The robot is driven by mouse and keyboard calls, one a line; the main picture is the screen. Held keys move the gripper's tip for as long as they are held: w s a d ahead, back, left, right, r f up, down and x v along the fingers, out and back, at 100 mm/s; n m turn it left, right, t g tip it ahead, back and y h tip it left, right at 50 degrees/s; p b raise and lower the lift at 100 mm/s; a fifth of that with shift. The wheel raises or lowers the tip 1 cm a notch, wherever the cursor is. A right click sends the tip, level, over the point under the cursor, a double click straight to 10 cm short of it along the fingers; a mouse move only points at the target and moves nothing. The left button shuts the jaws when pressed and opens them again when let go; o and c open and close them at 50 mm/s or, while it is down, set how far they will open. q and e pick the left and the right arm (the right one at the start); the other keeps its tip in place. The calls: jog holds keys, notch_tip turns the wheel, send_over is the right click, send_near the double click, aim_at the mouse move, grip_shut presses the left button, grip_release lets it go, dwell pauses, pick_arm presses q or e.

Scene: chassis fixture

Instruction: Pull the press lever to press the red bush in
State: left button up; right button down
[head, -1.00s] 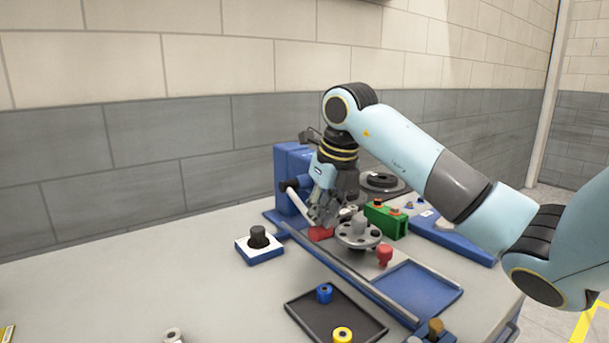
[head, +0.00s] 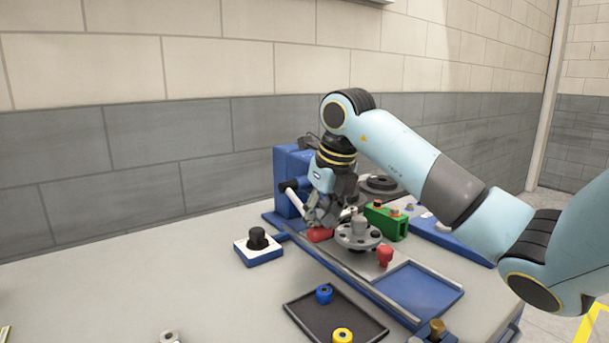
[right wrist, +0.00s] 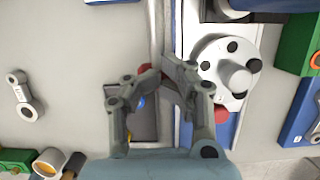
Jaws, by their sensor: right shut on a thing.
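The blue press (head: 287,165) stands at the back of the table. Its pale lever rod (head: 296,203) slopes down and right from a black hub to a red grip (head: 319,235). My right gripper (head: 324,222) is at the grip end and shut on it. In the right wrist view my right gripper (right wrist: 160,75) has its fingertips close together, with some red (right wrist: 145,68) showing between and behind them. A red bush-like part (head: 385,256) stands beside the grey flanged disc (head: 358,236), and it also shows partly in the right wrist view (right wrist: 222,115). My left gripper is out of view.
A green block (head: 386,222) is right of the disc. A black tray (head: 335,318) with a blue part (head: 324,293) and a yellow part (head: 342,336) is in front. A blue-and-white block (head: 259,252) with a black knob is left of the rail. The table's left side is mostly clear.

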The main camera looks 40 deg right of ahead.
jog(key=shift+a+f, duration=0.1)
jog(key=shift+f, duration=0.1)
jog(key=shift+r+p, duration=0.3)
jog(key=p+v, duration=0.1)
jog(key=v, duration=0.1)
jog(key=p+v, duration=0.2)
jog(key=w+p+v, duration=0.1)
jog(key=p+v, duration=0.1)
jog(key=v, duration=0.1)
jog(key=shift+r, duration=0.2)
notch_tip(320, 180, up, 10)
jog(key=w+p, duration=0.1)
jog(key=p, duration=0.5)
jog(key=shift+f, duration=0.15)
